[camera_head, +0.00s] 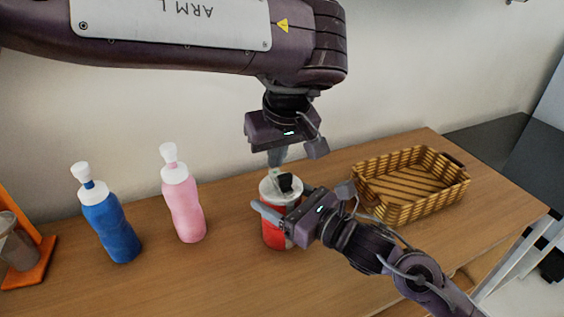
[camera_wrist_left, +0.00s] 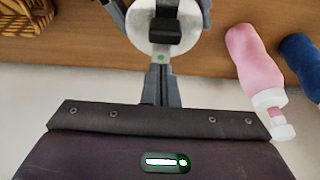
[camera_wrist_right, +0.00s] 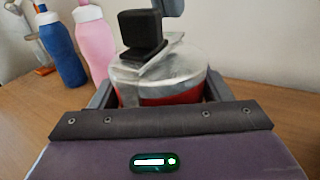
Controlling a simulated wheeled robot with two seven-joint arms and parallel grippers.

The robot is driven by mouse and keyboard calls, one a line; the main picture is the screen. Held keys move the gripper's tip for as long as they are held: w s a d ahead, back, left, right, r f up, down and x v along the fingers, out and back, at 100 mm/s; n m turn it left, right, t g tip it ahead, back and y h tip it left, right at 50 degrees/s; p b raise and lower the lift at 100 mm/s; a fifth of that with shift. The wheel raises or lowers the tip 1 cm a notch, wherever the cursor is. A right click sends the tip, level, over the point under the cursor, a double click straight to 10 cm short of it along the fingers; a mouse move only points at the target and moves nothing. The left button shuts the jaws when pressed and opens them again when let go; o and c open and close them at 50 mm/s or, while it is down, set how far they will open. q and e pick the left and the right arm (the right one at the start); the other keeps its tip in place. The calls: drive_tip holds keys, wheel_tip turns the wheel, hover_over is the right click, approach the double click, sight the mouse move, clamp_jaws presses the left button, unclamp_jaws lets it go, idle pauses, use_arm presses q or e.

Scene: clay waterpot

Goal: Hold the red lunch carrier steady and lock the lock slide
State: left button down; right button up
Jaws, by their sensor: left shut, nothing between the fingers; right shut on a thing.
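The red lunch carrier (camera_head: 275,236) stands upright on the table, with a pale, partly clear lid (camera_head: 268,190). The black lock slide (camera_head: 286,183) sits on top of the lid; it also shows in the left wrist view (camera_wrist_left: 165,30) and the right wrist view (camera_wrist_right: 140,30). My right gripper (camera_head: 277,220) is shut on the carrier, one finger on each side of its body below the lid. My left gripper (camera_head: 275,163) is shut and empty, pointing down above the lid close to the lock slide. I cannot tell whether its fingertips touch the lid or slide.
A pink bottle (camera_head: 184,208) and a blue bottle (camera_head: 109,225) stand to the left. An orange stand with a grey cup (camera_head: 17,243) is at the far left. A woven basket (camera_head: 408,200) sits to the right. The wall is close behind; the table front is clear.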

use_arm(q)
drive_tip(key=a+v, duration=0.1)
drive_tip(key=v, duration=0.8)
drive_tip(key=shift+w+d+r, duration=0.25)
drive_tip(key=shift+d+r, duration=0.15)
drive_tip(key=shift+r, duration=0.1)
use_arm(e)
drive_tip(key=o, duration=1.5)
